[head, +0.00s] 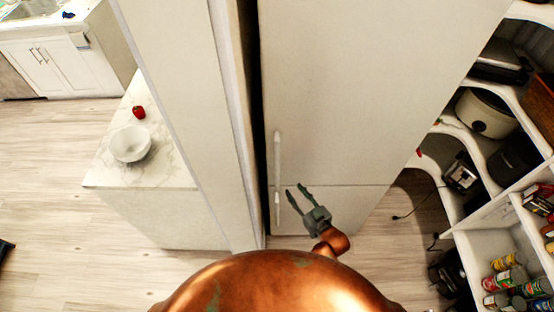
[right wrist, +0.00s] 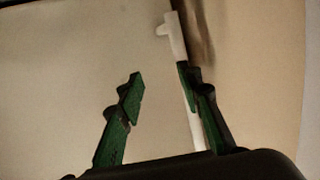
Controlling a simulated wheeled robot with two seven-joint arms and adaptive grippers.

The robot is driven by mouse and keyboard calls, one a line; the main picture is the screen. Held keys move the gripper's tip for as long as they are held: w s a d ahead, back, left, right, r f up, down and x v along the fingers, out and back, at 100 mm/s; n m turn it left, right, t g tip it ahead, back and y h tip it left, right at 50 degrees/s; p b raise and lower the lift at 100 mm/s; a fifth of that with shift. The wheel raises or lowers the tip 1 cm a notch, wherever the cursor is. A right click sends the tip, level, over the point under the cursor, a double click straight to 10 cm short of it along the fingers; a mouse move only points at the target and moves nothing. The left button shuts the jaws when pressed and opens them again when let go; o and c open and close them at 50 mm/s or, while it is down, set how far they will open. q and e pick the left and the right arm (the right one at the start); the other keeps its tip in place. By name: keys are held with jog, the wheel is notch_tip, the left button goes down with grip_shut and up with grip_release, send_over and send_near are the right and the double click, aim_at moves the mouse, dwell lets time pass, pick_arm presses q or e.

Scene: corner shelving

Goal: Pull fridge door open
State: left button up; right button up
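The white fridge (head: 350,90) stands closed in front of me, with an upper door and a lower door. A long white upper handle (head: 277,157) and a shorter lower handle (head: 277,207) run up its left edge. My right gripper (head: 296,189) is open and empty, just right of the lower handle in the head view. In the right wrist view, the open fingers (right wrist: 160,78) face the door, and a white handle (right wrist: 176,40) runs behind the right finger, which hides part of it. I cannot tell whether that finger touches it. My left gripper is not in view.
A wall panel (head: 185,100) stands close on the left of the fridge. Beyond it is a marble counter (head: 105,175) with a white bowl (head: 130,144) and a red fruit (head: 139,112). Corner shelves (head: 470,140) with appliances and several cans stand on the right.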

jog(key=t+y+p, duration=0.1)
jog(key=y, duration=0.1)
send_near(278, 167)
jog(key=x, duration=0.3)
jog(key=shift+n, duration=0.4)
jog(key=x, duration=0.7)
jog(key=shift+w+f+p, duration=0.1)
jog(key=shift+p, duration=0.25)
jog(key=shift+w+a, duration=0.15)
jog(key=shift+w, duration=0.25)
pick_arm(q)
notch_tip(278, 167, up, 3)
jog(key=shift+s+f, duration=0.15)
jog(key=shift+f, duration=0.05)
pick_arm(e)
grip_shut()
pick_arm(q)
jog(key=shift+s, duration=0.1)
